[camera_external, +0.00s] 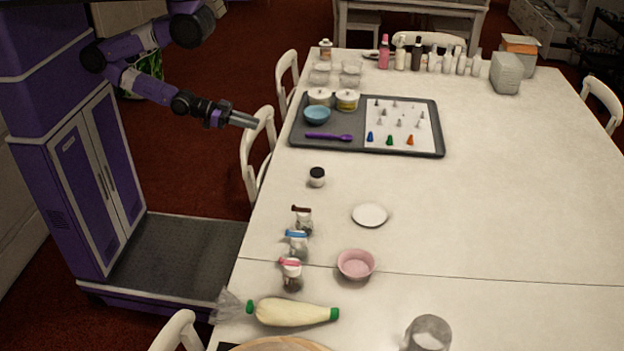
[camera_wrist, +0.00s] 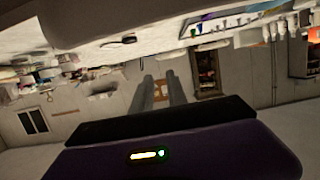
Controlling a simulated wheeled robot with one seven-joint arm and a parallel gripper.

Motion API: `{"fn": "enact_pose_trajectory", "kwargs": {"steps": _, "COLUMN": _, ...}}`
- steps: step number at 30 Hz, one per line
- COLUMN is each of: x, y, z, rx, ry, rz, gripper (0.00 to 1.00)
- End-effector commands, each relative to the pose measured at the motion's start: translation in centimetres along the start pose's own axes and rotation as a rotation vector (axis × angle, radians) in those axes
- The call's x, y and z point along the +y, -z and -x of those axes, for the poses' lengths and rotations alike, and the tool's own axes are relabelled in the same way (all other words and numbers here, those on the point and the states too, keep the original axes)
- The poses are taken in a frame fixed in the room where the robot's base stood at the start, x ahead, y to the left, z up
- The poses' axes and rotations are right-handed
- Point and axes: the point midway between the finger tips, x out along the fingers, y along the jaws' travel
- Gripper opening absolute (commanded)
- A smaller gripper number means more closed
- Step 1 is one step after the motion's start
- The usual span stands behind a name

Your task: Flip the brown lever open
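The brown lever (camera_external: 302,209) is on top of a small clear jar (camera_external: 304,222) on the table, left of the white plate, in the external view. It looks like it lies flat across the jar's top, but it is too small to be sure. My gripper (camera_external: 255,122) is off the table's left edge, beyond and left of the jar, near a white chair. In the wrist view my two fingers (camera_wrist: 160,82) stand apart with nothing between them. I cannot pick out the brown lever in the wrist view, which looks upside down.
Jars with a blue lever (camera_external: 296,234) and a pink lever (camera_external: 289,263) stand close in front. A dark-lidded jar (camera_external: 317,177) stands behind. The white plate (camera_external: 370,215) and pink bowl (camera_external: 356,264) are to the right. A white chair (camera_external: 259,150) stands near my gripper.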

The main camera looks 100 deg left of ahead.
Motion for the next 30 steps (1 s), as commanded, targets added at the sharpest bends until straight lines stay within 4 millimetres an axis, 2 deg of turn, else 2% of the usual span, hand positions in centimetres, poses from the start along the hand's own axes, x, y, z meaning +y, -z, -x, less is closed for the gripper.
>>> {"fn": "enact_pose_trajectory", "kwargs": {"steps": 1, "x": 0.2, "y": 0.1, "z": 0.0, "rx": 0.000, "ry": -0.012, "rz": -0.003, "gripper": 0.07}}
{"fn": "enact_pose_trajectory", "kwargs": {"steps": 2, "x": 0.3, "y": 0.2, "z": 0.0, "rx": 0.001, "ry": -0.021, "rz": -0.006, "gripper": 0.01}}
{"fn": "enact_pose_trajectory", "kwargs": {"steps": 3, "x": 0.7, "y": 0.3, "z": 0.1, "rx": 0.002, "ry": -0.040, "rz": -0.011, "gripper": 0.00}}
{"fn": "enact_pose_trajectory", "kwargs": {"steps": 10, "x": 2.8, "y": 1.2, "z": -0.1, "rx": 0.018, "ry": -0.218, "rz": -0.091, "gripper": 0.00}}
{"fn": "enact_pose_trajectory", "kwargs": {"steps": 20, "x": 4.5, "y": 0.4, "z": -0.6, "rx": 0.044, "ry": -0.496, "rz": -0.303, "gripper": 0.00}}
{"fn": "enact_pose_trajectory", "kwargs": {"steps": 30, "x": 5.8, "y": -0.3, "z": -2.6, "rx": 0.138, "ry": -0.758, "rz": -0.584, "gripper": 0.00}}
